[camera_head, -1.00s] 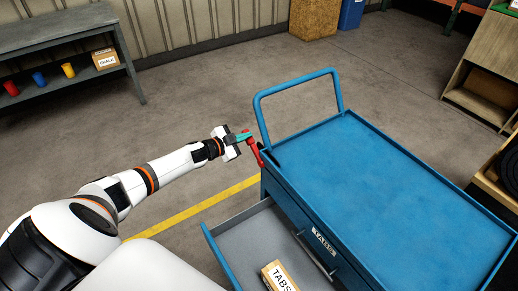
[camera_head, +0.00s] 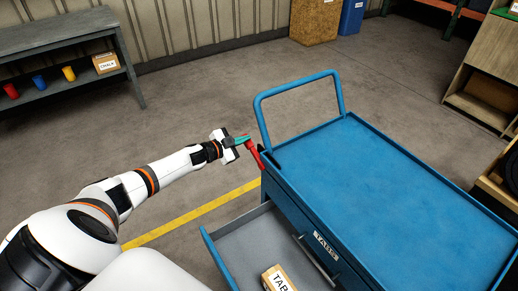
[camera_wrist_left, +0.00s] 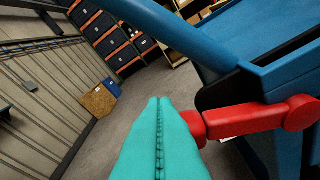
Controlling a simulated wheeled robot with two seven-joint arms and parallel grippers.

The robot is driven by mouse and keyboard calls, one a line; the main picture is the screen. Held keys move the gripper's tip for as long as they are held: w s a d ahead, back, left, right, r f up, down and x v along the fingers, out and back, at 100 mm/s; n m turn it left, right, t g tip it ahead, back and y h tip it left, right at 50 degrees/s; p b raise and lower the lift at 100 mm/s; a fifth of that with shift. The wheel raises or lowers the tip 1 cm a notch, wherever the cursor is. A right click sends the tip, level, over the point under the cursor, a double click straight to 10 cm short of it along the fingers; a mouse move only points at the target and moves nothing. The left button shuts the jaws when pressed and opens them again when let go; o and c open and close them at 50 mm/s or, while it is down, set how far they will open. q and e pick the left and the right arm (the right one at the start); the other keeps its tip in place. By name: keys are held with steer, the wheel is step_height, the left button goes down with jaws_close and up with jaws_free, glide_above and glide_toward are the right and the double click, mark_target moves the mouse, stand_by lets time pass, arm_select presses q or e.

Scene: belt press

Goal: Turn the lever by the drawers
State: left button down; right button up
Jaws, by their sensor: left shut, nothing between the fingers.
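The red lever (camera_head: 255,155) sits at the near left corner of the blue cart (camera_head: 385,185), beside its handle. In the left wrist view the lever (camera_wrist_left: 255,120) runs from a joint on the cart side toward the fingers. My left gripper (camera_head: 239,141) is at the lever's free end, its teal fingers shut with nothing between them. In the wrist view the shut fingers (camera_wrist_left: 158,105) lie beside the lever's end and hide part of it. I cannot tell whether they touch. My right gripper is not in view.
An open drawer (camera_head: 219,258) juts from the cart's front with a TABS box (camera_head: 277,278) in it. The cart's push handle (camera_head: 262,112) rises just beyond the lever. A grey bench (camera_head: 62,40) stands far left. The floor between is clear.

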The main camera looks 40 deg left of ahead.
arm_select(q)
steer(key=s+a+r+p, duration=0.1)
steer(key=s+r+p, duration=0.2)
steer(key=s+r, duration=0.3)
steer(key=v, duration=0.3)
steer(key=shift+s+f+p, duration=0.25)
steer(key=shift+s+p, duration=0.1)
steer(key=shift+s, duration=0.15)
